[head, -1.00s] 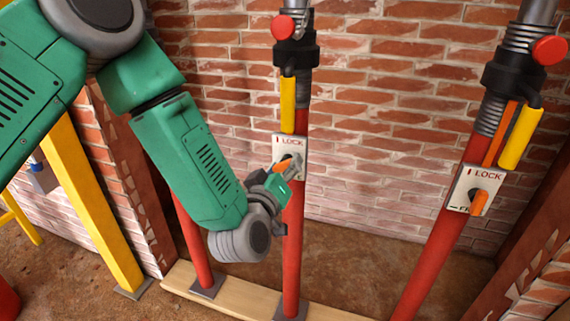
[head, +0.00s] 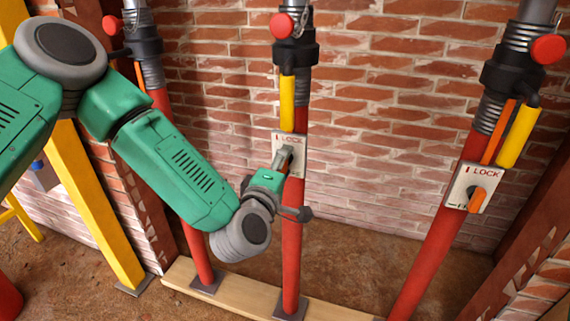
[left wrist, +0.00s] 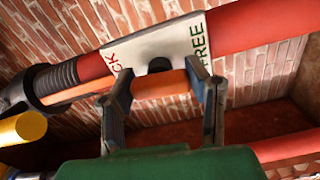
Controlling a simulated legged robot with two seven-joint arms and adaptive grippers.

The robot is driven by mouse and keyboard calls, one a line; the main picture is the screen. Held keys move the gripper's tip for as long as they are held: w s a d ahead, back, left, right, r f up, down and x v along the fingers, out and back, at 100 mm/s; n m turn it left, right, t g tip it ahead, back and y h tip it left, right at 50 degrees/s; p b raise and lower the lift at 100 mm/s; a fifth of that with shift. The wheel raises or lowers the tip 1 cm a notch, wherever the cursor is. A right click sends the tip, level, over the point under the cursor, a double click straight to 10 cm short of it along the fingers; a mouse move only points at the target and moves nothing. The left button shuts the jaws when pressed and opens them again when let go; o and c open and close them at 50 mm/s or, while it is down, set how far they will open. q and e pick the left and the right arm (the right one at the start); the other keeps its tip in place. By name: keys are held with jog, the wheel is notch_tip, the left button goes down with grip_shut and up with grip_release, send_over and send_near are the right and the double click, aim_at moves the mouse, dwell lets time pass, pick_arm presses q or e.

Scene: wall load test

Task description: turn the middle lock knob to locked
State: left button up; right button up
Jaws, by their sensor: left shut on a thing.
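The middle post (head: 291,235) carries a white lock plate (head: 298,143) with LOCK at its top. In the left wrist view the plate (left wrist: 180,42) shows part of LOCK at left and FREE at right. My left gripper (head: 283,158) is at this plate. In the left wrist view its fingers (left wrist: 162,82) are shut on the orange knob handle (left wrist: 160,86), in front of a dark hub. The handle lies roughly along the post there; which mark it points to is unclear. In the head view the gripper hides the knob. My right gripper is not in view.
The right post (head: 430,255) has its own lock plate (head: 462,188) with an orange knob (head: 477,200) slanting downward. A left post (head: 196,250) stands partly behind my arm. A yellow beam (head: 95,215) is at left. A brick wall (head: 390,120) is behind.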

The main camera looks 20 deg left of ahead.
pick_arm(q)
jog(key=shift+s+f+n, duration=0.1)
jog(key=shift+f+n, duration=0.2)
jog(key=shift+n, duration=0.2)
dwell(0.3)
jog(key=o, duration=1.2)
jog(key=shift+a, duration=0.1)
jog(key=shift+r, duration=0.1)
jog(key=s, duration=1.2)
jog(key=shift+a, duration=0.25)
